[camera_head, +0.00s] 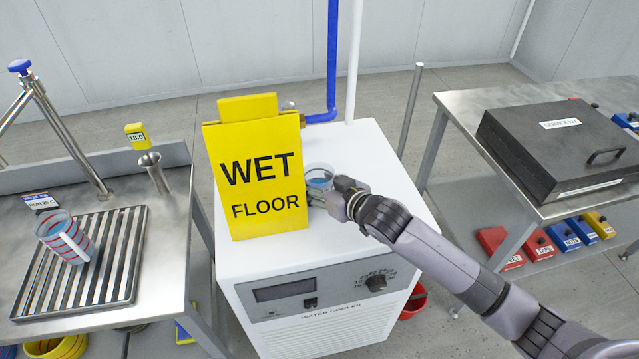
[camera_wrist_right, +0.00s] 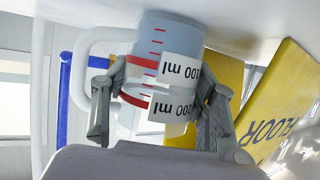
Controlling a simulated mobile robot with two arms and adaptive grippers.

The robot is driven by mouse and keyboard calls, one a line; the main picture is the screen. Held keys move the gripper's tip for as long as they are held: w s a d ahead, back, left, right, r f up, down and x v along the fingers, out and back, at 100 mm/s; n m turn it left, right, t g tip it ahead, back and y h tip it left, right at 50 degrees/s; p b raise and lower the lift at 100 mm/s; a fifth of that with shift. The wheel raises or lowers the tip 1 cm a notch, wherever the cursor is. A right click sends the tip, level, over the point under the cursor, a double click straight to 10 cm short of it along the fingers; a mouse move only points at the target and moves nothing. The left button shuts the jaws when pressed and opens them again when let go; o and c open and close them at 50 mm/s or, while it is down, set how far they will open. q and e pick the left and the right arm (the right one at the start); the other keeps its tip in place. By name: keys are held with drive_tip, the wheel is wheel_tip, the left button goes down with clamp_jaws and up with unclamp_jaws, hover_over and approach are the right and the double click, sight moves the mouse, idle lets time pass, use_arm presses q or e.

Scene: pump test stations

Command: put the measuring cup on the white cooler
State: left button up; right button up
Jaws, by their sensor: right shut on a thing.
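The measuring cup (camera_wrist_right: 170,45) is clear bluish, with red marks, white "ml" labels and a pale handle. In the head view its round rim and bluish inside (camera_head: 320,178) show over the top of the white cooler (camera_head: 380,160), behind the wet floor sign's right edge. My right gripper (camera_wrist_right: 160,110) is shut on the cup, a finger on each side. In the wrist view the cup's end is at the white surface; I cannot tell whether it touches. In the head view the fingers (camera_head: 318,198) are partly hidden. My left gripper is not in view.
A yellow WET FLOOR sign (camera_head: 255,180) stands on the cooler beside the cup. A blue pipe (camera_head: 332,60) runs behind. A red-striped cup (camera_head: 65,236) is on the left bench's drain grid (camera_head: 105,262). A black service kit case (camera_head: 560,145) lies on the right table.

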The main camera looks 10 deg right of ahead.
drive_tip(key=o, duration=1)
drive_tip(key=shift+c, duration=0.2)
drive_tip(key=shift+r, duration=0.1)
drive_tip(key=v, duration=1.2)
drive_tip(key=shift+b, duration=0.35)
